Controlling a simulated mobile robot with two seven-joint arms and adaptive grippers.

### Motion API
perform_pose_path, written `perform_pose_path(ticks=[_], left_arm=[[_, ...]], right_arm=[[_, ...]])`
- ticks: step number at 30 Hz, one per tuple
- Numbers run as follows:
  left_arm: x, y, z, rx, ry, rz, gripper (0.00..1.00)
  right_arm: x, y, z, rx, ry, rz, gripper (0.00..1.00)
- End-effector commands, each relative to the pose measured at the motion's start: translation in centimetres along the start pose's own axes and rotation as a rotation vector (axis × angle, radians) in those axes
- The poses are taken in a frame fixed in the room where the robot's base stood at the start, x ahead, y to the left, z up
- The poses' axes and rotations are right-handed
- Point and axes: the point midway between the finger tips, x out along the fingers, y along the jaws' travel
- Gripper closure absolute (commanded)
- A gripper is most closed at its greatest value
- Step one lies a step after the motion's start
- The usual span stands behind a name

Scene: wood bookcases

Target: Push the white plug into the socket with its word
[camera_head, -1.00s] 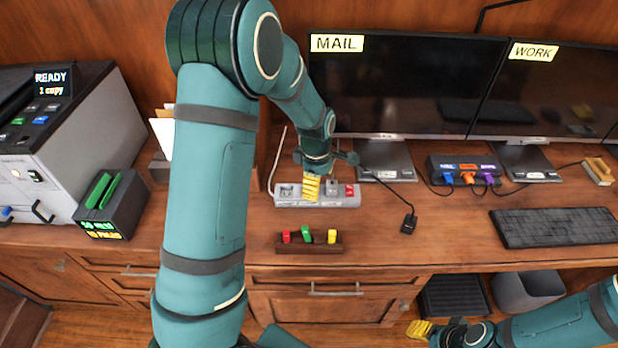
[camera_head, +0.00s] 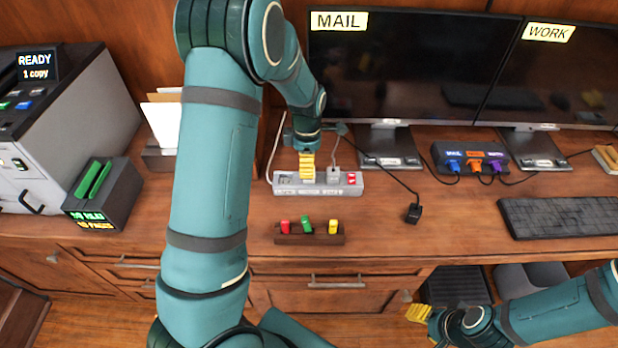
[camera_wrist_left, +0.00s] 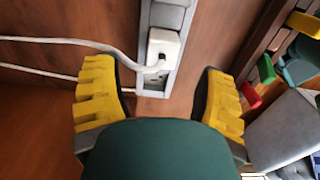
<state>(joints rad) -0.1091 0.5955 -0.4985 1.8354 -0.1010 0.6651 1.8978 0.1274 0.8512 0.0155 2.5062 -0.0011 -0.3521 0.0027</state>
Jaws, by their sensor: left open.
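The white plug (camera_wrist_left: 163,45) stands on the grey power strip (camera_wrist_left: 156,16) in the left wrist view, its white cable running left. I cannot tell how deep it sits. Below it is a bare socket face (camera_wrist_left: 155,78). In the head view a pale plug (camera_head: 333,174) shows on the power strip (camera_head: 350,190), right of my left gripper (camera_head: 307,166). The strip's lettering is too small to read. My left gripper is open and empty; its yellow fingers (camera_wrist_left: 160,100) stand either side of the strip's end. My right gripper (camera_head: 418,313) is low at the right, its jaws unclear.
A dark block (camera_head: 310,239) with red, green and yellow pieces lies in front of the strip. A black plug (camera_head: 414,213) on a cable lies to the right. Monitors (camera_head: 400,75), a hub (camera_head: 470,157) and a keyboard (camera_head: 560,218) stand further right; a printer (camera_head: 65,130) is left.

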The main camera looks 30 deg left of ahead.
Motion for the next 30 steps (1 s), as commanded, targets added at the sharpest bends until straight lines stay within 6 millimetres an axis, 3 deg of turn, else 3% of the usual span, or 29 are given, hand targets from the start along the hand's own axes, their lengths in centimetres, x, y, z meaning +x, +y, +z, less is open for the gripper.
perform_pose_path(ticks=[12,20,24,26,30], left_arm=[[5.0,-0.2,0.5,0.000,0.001,-0.002,0.29],[5.0,-0.2,0.5,0.001,0.000,0.000,0.31],[5.0,-0.2,0.5,0.001,0.000,0.000,0.80],[5.0,-0.2,0.5,0.000,0.000,0.000,1.00],[5.0,-0.2,0.5,0.000,0.000,0.000,1.00]], right_arm=[[1.6,0.6,-0.2,-0.001,0.008,0.000,0.53],[1.6,0.6,-0.2,-0.001,0.009,0.000,0.53],[1.6,0.6,-0.2,-0.001,0.009,0.000,0.53],[1.6,0.6,-0.2,-0.001,0.009,0.000,0.53],[1.6,0.6,-0.2,-0.001,0.009,0.000,0.53]])
